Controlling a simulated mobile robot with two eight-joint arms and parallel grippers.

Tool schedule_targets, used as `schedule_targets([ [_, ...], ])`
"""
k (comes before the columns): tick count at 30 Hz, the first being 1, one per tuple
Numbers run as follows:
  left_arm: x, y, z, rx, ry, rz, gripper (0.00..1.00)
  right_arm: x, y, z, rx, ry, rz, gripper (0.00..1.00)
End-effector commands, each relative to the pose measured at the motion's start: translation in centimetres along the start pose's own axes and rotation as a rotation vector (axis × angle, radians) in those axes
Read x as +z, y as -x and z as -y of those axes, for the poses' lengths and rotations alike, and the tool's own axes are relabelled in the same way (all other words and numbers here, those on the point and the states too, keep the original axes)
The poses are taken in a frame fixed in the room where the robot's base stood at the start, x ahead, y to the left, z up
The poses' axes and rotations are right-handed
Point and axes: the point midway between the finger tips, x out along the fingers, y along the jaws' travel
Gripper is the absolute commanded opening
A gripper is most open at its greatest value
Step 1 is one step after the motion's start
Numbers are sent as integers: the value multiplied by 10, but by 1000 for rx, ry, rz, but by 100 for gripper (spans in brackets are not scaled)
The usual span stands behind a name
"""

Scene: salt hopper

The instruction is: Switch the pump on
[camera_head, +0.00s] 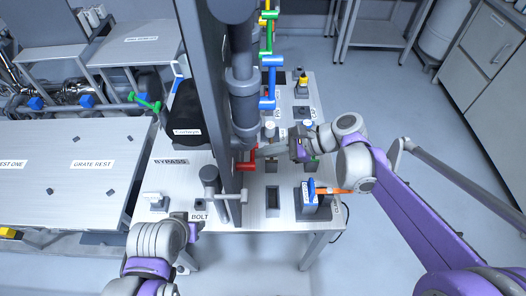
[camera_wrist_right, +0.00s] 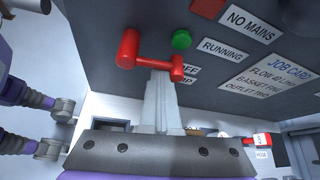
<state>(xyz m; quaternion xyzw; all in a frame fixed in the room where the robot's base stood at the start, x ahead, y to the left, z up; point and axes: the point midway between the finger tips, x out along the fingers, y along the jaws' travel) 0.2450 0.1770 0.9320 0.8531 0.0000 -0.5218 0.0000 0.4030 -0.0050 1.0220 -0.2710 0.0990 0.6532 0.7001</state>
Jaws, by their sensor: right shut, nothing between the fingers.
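A red pump handle (camera_wrist_right: 129,48) sticks out from a dark upright panel in the wrist view. Its crossbar ends in a smaller red end near a partly hidden label that shows "OFF". The handle also shows at the panel's foot in the head view (camera_head: 247,161). My right gripper (camera_wrist_right: 160,78) is shut and empty, with its tips right at the crossbar; I cannot tell if they touch. In the head view my right gripper (camera_head: 268,152) reaches in from the right. My left gripper (camera_head: 188,228) is at the lower left, its fingers unclear.
The panel carries a green lamp (camera_wrist_right: 181,40) by "RUNNING", a red lamp (camera_wrist_right: 208,8) by "NO MAINS" and a job card (camera_wrist_right: 272,75). A blue handle (camera_head: 270,82) sits higher up. A grey T-handle (camera_head: 228,197) and a blue block (camera_head: 309,194) stand near the table's front.

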Motion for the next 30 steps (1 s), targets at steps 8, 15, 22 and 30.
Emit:
schedule_targets([
  [8, -1, 1, 0, 0, 0, -1, 44, 8, 4, 0, -101, 169, 2, 0],
  [15, -2, 2, 0, 0, 0, -2, 44, 14, 8, -1, -204, 340, 1, 0],
  [22, -2, 2, 0, 0, 0, -1, 44, 20, 12, -3, -299, 504, 0, 0],
  [30, 0, 0, 0, 0, 0, 0, 44, 27, 16, -7, -411, 691, 1, 0],
])
